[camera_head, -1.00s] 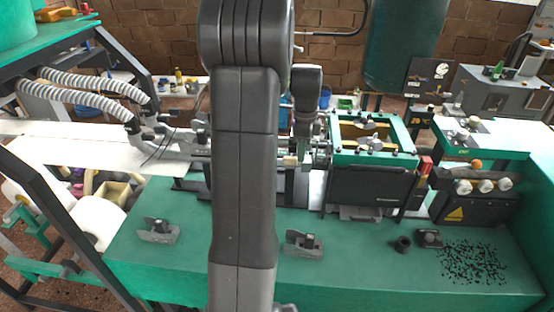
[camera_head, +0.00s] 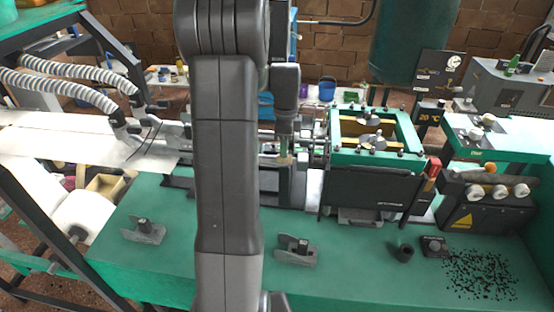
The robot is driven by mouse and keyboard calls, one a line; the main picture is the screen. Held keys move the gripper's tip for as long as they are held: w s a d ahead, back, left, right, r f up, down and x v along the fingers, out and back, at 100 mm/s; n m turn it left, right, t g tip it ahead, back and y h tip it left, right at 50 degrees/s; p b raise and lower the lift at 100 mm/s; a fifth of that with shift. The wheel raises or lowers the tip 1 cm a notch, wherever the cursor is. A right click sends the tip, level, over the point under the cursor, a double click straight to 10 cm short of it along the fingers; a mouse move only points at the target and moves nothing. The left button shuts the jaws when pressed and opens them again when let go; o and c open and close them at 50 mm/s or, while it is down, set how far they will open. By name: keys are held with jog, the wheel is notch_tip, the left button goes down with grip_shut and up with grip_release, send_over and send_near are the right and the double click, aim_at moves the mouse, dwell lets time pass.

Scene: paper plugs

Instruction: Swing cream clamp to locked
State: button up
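A small cream piece (camera_head: 284,159), which may be part of the cream clamp, shows on the machine's rail just right of my upright arm link. Its shape is too small to tell whether it stands locked or unlocked. My grey wrist hangs down right over this piece. My gripper (camera_head: 285,146) is at its lower end, small and dark against the machine. I cannot tell whether its fingers are apart or touch the cream piece. My large arm link hides the rail to the left.
A green-framed machine unit (camera_head: 375,152) stands right of the wrist. Two dark brackets (camera_head: 143,231) (camera_head: 296,250), a black cup (camera_head: 402,252) and scattered black bits (camera_head: 480,275) lie on the green bench (camera_head: 345,275). White sheet (camera_head: 80,146) and ribbed hoses (camera_head: 70,88) are left.

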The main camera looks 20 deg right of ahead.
jog(key=shift+f+b, duration=1.25)
jog(key=shift+f, duration=0.7)
jog(key=shift+c, duration=0.4)
grip_shut()
jog(key=m, duration=1.3)
jog(key=shift+m+p, duration=0.3)
jog(key=shift+p, duration=0.1)
jog(key=shift+o, duration=0.4)
grip_release()
